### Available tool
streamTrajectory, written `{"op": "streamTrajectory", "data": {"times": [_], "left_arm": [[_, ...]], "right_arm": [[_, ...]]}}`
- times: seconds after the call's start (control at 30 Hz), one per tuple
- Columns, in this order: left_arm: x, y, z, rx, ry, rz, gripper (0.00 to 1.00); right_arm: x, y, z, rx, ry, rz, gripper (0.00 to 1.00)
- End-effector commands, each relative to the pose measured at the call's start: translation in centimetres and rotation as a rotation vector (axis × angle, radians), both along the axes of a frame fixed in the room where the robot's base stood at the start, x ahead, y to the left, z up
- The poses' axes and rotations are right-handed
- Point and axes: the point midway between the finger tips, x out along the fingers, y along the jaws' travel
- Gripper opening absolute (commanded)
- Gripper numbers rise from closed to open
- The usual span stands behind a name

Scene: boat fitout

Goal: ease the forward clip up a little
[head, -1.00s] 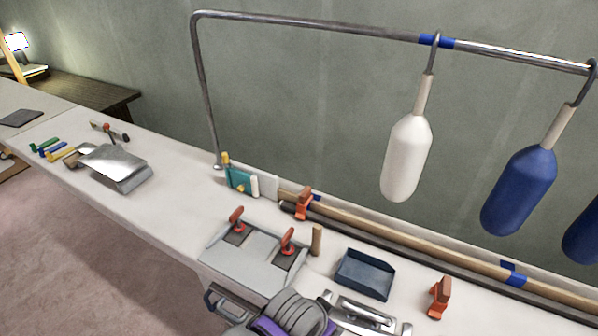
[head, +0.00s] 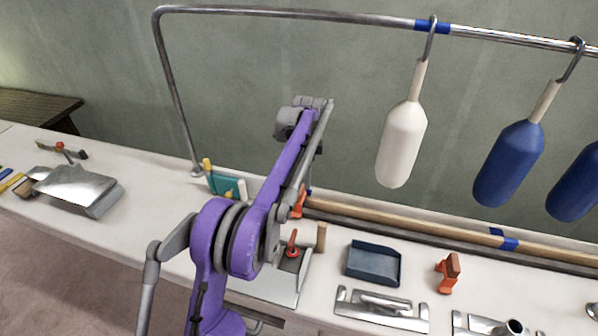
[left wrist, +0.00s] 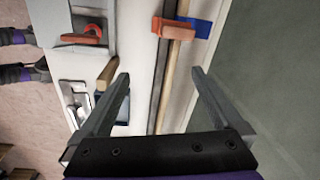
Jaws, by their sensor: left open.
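An orange clip (head: 299,203) sits across the wooden batten (head: 400,221) at its left end, partly hidden behind my left arm in the head view. In the left wrist view the clip (left wrist: 174,29) lies across the batten and a dark strip, with blue tape (left wrist: 200,28) beside it. My left gripper (left wrist: 160,75) is open and empty. Its two fingers straddle the line of the batten, short of the clip and apart from it. In the head view its fingers are hard to make out behind the wrist. My right gripper is not in view.
A second orange clip (head: 447,273) stands on the bench, off the batten. Beside it are a blue-grey tray (head: 373,264) and a red-handled toggle (head: 292,243). White (head: 402,140) and blue (head: 513,165) fenders hang from the rail over the right side.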

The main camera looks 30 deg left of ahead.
Motion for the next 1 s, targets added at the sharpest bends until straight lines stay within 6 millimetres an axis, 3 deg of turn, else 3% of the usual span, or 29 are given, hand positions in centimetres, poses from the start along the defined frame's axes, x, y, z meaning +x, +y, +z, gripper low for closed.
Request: {"op": "streamTrajectory", "data": {"times": [0.1,0.3,0.57,1.0], "left_arm": [[2.0,2.5,-2.4,-0.002,0.038,-0.107,1.00],[3.1,4.5,-4.8,-0.012,0.075,-0.217,1.00],[3.2,4.8,-7.4,-0.013,0.082,-0.240,1.00],[3.2,4.8,-14.6,-0.013,0.081,-0.239,1.00]], "right_arm": [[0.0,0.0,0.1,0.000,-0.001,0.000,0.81],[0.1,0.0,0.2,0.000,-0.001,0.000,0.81],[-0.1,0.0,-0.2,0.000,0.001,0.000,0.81],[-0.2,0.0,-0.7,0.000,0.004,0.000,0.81]]}}
